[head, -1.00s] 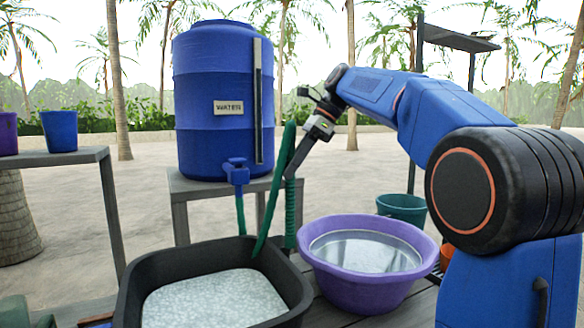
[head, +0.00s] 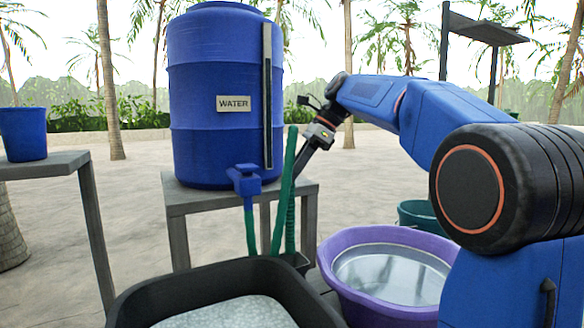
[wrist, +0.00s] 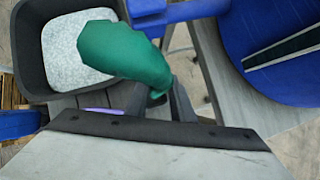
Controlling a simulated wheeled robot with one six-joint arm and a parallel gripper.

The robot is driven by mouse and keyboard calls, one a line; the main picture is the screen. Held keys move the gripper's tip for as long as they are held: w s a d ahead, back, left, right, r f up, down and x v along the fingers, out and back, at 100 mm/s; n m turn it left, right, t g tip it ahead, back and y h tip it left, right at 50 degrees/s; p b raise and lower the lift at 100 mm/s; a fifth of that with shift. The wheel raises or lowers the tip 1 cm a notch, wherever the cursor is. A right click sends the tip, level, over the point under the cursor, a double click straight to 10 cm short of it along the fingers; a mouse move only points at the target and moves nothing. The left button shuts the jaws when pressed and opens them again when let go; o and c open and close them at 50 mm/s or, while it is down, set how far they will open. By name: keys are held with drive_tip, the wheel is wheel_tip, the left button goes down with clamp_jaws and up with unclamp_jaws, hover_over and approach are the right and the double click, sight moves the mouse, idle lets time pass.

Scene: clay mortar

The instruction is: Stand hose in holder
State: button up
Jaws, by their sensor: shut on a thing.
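The green hose (head: 284,180) stands nearly upright, leaning slightly, in front of the right side of the blue water barrel. My gripper (head: 300,163) is shut on it from the right, below its top end. A ribbed green length (head: 291,225) runs down just behind the smooth part, toward a small dark holder (head: 302,263) low beside the barrel's stand. The black tub's rim hides the hose's lower end, and I cannot tell whether it is inside the holder. In the wrist view, the hose (wrist: 125,55) shows large and close, beyond the gripper's grey plate.
The blue barrel (head: 215,80) with its tap (head: 243,178) stands on a grey stand (head: 180,218). A black tub (head: 140,300) is in front, with a purple basin (head: 345,285) to the right and a green bucket (head: 415,213) behind. A blue cup (head: 23,133) sits on a left table.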

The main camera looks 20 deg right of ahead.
sight(292, 214)
wheel_tip(292, 214, down, 11)
drive_tip(key=shift+f, duration=0.2)
idle(0.7)
drive_tip(key=o, duration=1.9)
drive_tip(key=v, duration=1)
drive_tip(key=shift+a+r, duration=0.2)
drive_tip(key=shift+r, duration=0.35)
